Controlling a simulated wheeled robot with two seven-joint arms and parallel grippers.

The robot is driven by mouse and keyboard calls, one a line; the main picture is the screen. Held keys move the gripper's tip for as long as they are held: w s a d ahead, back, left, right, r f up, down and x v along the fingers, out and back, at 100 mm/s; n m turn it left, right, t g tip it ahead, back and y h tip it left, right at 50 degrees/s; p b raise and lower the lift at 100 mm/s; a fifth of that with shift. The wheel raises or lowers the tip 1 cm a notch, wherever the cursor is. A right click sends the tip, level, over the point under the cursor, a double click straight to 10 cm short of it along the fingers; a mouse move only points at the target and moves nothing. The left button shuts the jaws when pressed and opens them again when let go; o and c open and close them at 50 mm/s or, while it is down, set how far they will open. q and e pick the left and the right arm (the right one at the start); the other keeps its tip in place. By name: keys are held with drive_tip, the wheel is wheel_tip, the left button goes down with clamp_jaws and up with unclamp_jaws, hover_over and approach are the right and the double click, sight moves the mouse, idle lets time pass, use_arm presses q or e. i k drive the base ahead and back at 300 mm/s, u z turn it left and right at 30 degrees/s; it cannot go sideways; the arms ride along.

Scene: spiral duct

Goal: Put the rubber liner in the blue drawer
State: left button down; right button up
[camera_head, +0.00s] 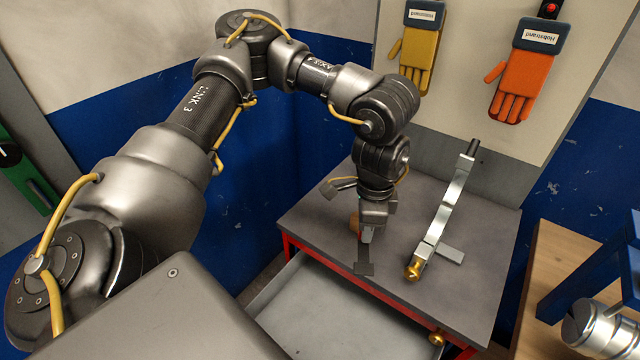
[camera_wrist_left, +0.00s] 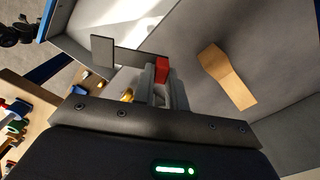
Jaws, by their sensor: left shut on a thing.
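My left gripper (camera_head: 366,236) points down over the front part of the grey worktop, shut on a dark flat strip with a wider square end, which looks like the rubber liner (camera_head: 363,268). The drawer (camera_head: 330,312) under the worktop is pulled open. Its inside is pale grey and looks empty where visible; a blue edge (camera_wrist_left: 46,20) shows in the left wrist view. My right gripper is not in view.
A tan strip (camera_wrist_left: 228,75) lies on the worktop close beside my left gripper. A long metal piece with a brass end (camera_head: 440,218) lies to the right. The worktop (camera_head: 478,292) has a red front edge. Gloves (camera_head: 522,75) hang behind.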

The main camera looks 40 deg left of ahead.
sight(341, 317)
drive_tip(key=u, duration=0.7)
drive_tip(key=k, duration=2.3)
drive_tip(key=z, duration=0.6)
drive_tip(key=i, duration=1.65)
drive_tip(key=u, duration=0.05)
